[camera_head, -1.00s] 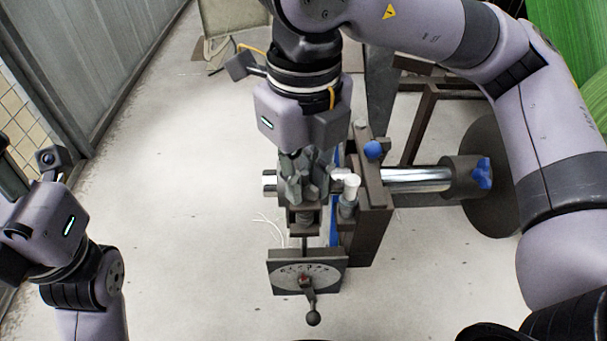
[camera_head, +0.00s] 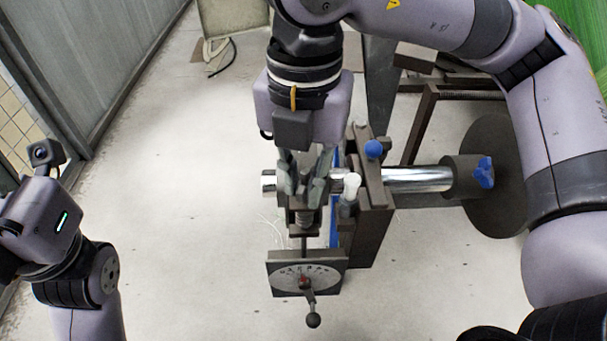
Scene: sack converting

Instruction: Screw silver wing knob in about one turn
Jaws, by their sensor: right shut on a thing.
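My right gripper (camera_head: 304,190) points down over the machine's clamp block at the left end of the chrome shaft (camera_head: 418,179). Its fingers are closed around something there. The silver wing knob cannot be made out; the fingers cover the spot they hold.
Below the fingers is a dial plate (camera_head: 306,277) with a ball-ended crank (camera_head: 313,319). A white-topped knob (camera_head: 351,185) stands close right of the fingers, with blue knobs (camera_head: 374,149) beyond. A dark disc (camera_head: 497,215) is at right. Floor at left is clear.

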